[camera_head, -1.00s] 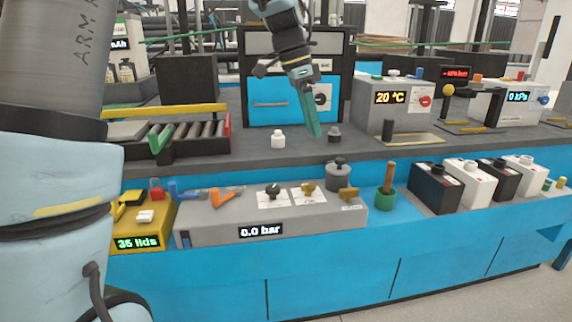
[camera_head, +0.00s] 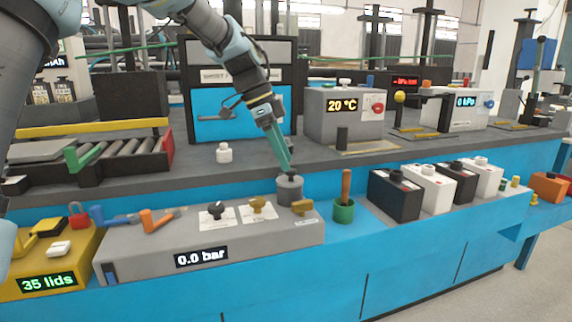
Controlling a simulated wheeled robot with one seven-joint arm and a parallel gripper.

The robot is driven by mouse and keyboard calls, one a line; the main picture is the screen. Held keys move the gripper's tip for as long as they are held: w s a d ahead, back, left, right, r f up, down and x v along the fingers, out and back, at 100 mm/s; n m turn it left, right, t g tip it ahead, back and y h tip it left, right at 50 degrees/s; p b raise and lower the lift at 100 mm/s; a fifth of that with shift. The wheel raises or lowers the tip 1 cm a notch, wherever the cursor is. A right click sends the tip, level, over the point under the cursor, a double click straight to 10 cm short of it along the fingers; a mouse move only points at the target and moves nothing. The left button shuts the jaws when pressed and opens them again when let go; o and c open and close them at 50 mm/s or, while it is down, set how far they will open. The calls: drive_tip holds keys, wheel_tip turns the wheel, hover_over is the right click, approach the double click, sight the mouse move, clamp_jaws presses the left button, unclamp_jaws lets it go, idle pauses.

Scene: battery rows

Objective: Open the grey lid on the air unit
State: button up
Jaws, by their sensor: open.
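The air unit (camera_head: 140,262) is a long grey box on the blue bench, with a "0.0 bar" display on its front. A grey round pot with the grey lid (camera_head: 290,184) stands at its back right, with a small dark knob on top. The lid looks seated on the pot.
A green cup with a brown handle (camera_head: 344,210) is just right. Black and white batteries (camera_head: 428,188) stand further right. A white bottle (camera_head: 224,153) is behind.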

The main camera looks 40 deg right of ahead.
drive_tip(key=shift+x, duration=1.05)
clamp_jaws()
idle(0.7)
